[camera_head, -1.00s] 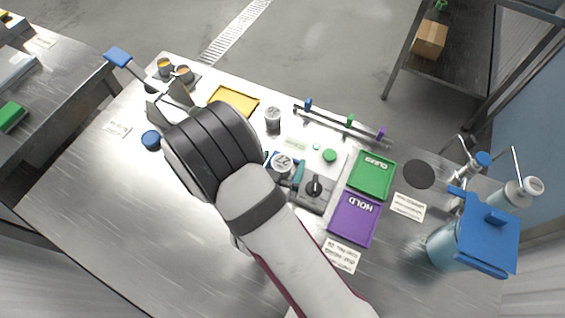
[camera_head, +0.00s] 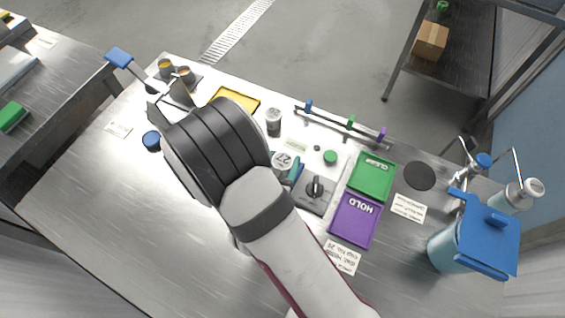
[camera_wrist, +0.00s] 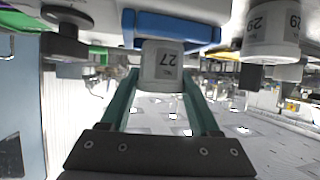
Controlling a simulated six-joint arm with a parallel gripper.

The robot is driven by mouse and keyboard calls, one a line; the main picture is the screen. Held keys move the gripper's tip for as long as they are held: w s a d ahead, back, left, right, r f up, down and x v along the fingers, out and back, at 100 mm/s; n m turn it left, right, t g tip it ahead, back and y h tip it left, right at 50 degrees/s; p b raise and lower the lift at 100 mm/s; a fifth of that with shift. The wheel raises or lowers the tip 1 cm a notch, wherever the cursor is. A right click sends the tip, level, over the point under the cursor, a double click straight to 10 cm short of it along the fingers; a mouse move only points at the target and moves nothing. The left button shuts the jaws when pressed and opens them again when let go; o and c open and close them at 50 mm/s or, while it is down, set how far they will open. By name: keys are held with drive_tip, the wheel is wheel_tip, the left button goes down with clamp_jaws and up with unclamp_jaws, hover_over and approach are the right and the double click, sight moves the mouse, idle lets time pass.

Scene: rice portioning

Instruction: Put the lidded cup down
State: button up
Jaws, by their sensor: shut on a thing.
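A small lidded cup (camera_wrist: 162,66) marked 27 is between the teal fingers of my gripper (camera_wrist: 163,85), which is shut on it. The wrist view shows the scene upside down. There the cup's base meets a blue block (camera_wrist: 172,25) on the table side; I cannot tell whether it bears its full weight. In the head view the cup (camera_head: 281,160) shows just right of my dark wrist, with a teal finger (camera_head: 297,170) beside it. My wrist hides most of the block there.
Another cup (camera_head: 273,117), marked 29 in the wrist view (camera_wrist: 272,32), stands behind. A knob box (camera_head: 315,190), green tray (camera_head: 371,176) and purple HOLD tray (camera_head: 355,220) lie to the right. A yellow tray (camera_head: 235,100) is behind my wrist. The front-left table is clear.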

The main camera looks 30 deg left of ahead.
wheel_tip(320, 180, up, 8)
drive_tip(key=shift+r, duration=0.25)
drive_tip(key=shift+w+d+r, duration=0.1)
drive_tip(key=shift+w+r, duration=0.05)
drive_tip(key=w+d+f, duration=0.1)
drive_tip(key=w+d, duration=0.7)
drive_tip(key=w, duration=0.1)
hover_over(376, 167)
wheel_tip(376, 167, down, 3)
wheel_tip(376, 167, down, 8)
drive_tip(key=shift+f, duration=0.15)
drive_tip(key=o, duration=1.4)
drive_tip(key=shift+f, duration=0.1)
